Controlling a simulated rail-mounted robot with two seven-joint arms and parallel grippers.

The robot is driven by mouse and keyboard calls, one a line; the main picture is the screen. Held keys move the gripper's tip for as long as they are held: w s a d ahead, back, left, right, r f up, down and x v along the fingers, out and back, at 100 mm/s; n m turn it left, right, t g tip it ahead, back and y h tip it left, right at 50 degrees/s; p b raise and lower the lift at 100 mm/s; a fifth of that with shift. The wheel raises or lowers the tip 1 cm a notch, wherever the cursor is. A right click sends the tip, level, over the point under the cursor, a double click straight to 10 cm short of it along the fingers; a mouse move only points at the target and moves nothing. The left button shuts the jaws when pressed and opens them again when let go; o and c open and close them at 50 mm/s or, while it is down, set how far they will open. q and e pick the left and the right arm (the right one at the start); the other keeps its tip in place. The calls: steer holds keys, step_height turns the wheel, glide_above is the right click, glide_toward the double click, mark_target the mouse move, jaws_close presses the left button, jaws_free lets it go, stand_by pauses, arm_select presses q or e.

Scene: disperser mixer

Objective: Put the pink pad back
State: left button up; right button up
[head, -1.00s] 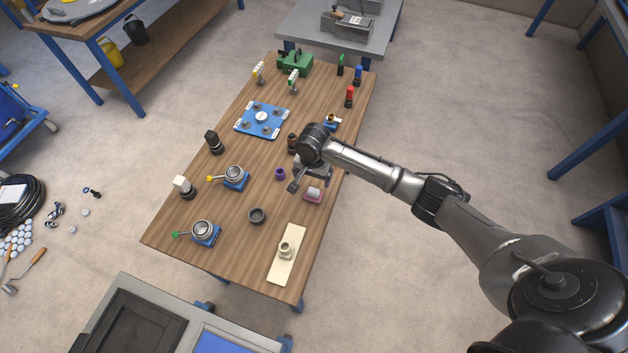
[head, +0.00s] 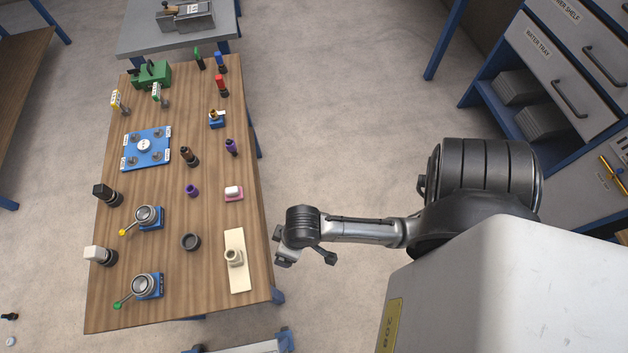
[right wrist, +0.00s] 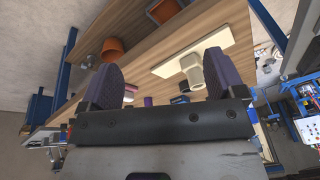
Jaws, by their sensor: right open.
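The pink pad (head: 234,198) lies flat on the wooden table near its right edge, with a small white block (head: 233,190) on it. A small pink patch, probably the pad, also shows in the right wrist view (right wrist: 130,92) beside the left-hand finger. My right gripper (head: 305,258) is off the table's right edge, clear of the pad. Its dark fingers are spread in the right wrist view (right wrist: 185,65), with nothing held between them. My left gripper is not in view.
A cream board (head: 238,275) with a cup-like piece lies in front of the pad. A dark ring (head: 190,242), a purple piece (head: 192,190) and a purple-topped bottle (head: 232,147) are nearby. A shelf unit (head: 555,60) stands at right. Floor between is open.

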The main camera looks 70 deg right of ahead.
steer(key=s+d+r+n+h, duration=0.1)
steer(key=s+d+r+n, duration=0.1)
steer(key=s, duration=0.4)
steer(key=shift+s+r+t, duration=0.25)
steer(key=shift+r+t, duration=0.05)
steer(key=shift+r, duration=0.4)
